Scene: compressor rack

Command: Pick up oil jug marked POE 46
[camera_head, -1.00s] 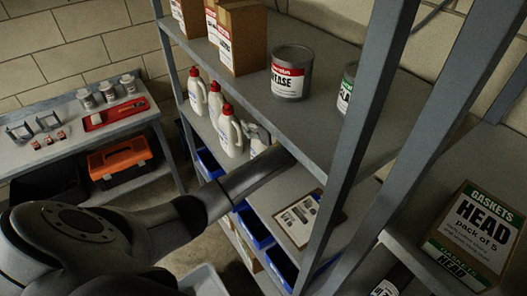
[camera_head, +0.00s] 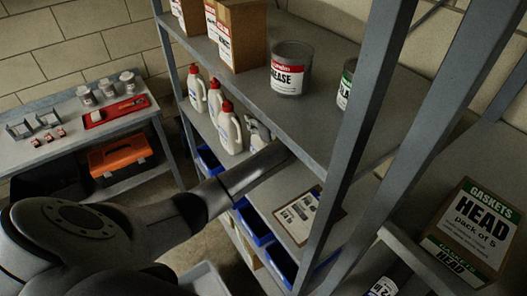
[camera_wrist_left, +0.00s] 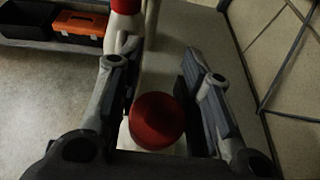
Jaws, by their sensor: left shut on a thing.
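Several white oil jugs with red caps stand in a row on the middle shelf in the head view. The nearest white jug (camera_head: 230,134) is beside my left gripper (camera_head: 256,132), whose fingers are partly hidden by my arm and the shelf above. In the left wrist view, a red-capped jug (camera_wrist_left: 155,121) sits between the two fingers of my left gripper (camera_wrist_left: 160,52), which is shut on it. Another red-capped jug (camera_wrist_left: 126,22) stands just beyond the fingertips. No POE 46 marking can be read. My right gripper is not in view.
The upper shelf (camera_head: 300,120) holds a grease can (camera_head: 291,68) and cardboard boxes (camera_head: 240,35) close above my arm. Rack posts (camera_head: 362,130) stand to the right. A clipboard (camera_head: 298,216) and blue bins (camera_head: 255,228) are lower. A workbench (camera_head: 85,125) is at left.

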